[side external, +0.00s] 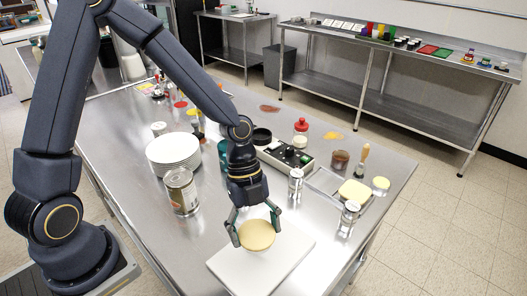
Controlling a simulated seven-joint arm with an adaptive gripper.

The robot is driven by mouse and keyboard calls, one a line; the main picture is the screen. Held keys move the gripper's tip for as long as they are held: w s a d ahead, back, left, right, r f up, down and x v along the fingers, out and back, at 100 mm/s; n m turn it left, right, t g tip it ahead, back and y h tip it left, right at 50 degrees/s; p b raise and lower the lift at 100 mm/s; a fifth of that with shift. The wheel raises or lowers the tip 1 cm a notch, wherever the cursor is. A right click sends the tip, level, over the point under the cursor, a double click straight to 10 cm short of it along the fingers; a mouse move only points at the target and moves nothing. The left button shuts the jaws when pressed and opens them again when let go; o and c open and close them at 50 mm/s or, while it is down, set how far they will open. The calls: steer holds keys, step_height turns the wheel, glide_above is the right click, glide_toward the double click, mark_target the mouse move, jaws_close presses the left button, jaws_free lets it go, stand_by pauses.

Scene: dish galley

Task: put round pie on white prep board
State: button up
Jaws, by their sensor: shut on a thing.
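The round pie (257,235) is a flat tan-yellow disc in the side external view. My gripper (254,228) points down and is shut on the pie, with one finger at each side of it. The pie is over the white prep board (233,268), a flat white slab near the front edge of the steel table. I cannot tell whether the pie touches the board or is held a little above it. The part of the board behind the pie is hidden.
A stack of white plates (173,153) and a large can (181,191) stand left of my gripper. Shiny canisters (296,183) (348,217) stand to the right, near a tray with a yellow block (355,193). The board's front part is clear.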

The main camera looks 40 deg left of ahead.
mark_target(262, 242)
steer(key=shift+w+d+f, duration=0.2)
steer(key=shift+w+f, duration=0.3)
steer(key=shift+f, duration=0.15)
steer(key=shift+w+f, duration=0.2)
steer(key=shift+f, duration=1.55)
steer(key=shift+f, duration=0.2)
steer(key=o, duration=1.1)
steer(key=shift+o, duration=0.2)
